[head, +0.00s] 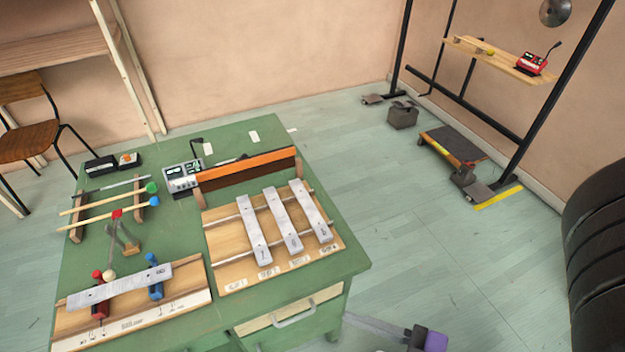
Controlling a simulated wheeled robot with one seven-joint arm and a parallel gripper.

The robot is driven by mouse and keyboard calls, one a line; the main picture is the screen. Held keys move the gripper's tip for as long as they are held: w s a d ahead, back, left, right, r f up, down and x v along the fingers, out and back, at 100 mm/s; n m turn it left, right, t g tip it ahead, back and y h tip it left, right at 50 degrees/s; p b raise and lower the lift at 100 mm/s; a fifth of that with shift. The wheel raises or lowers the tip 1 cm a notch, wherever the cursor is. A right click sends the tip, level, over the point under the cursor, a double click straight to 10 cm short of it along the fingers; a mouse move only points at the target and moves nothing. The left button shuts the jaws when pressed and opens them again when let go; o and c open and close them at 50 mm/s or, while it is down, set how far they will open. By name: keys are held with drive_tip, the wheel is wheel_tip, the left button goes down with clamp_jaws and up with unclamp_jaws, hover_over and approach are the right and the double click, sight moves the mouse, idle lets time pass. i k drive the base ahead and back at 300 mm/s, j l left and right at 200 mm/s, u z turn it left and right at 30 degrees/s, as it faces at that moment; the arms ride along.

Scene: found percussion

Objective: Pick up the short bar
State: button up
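Three pale metal bars lie side by side across two rails on a wooden rack on the green table: a left bar (254,230), a middle bar (283,219) and a right bar (311,211). They are close in length; I cannot tell for sure which is the short bar. A longer-looking metal bar (120,285) rests across red and blue supports over the front-left wooden board (185,304). No gripper fingers can be made out in the head view.
Mallets (110,207) lie on a stand at the table's left. A black-and-orange upright board (246,166) stands behind the rack, with a grey device (183,176) beside it. A grey tube with dark and purple parts (436,341) shows at the bottom edge.

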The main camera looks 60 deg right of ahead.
sight(323, 232)
drive_tip(key=l+z, duration=0.1)
drive_tip(key=z, duration=0.65)
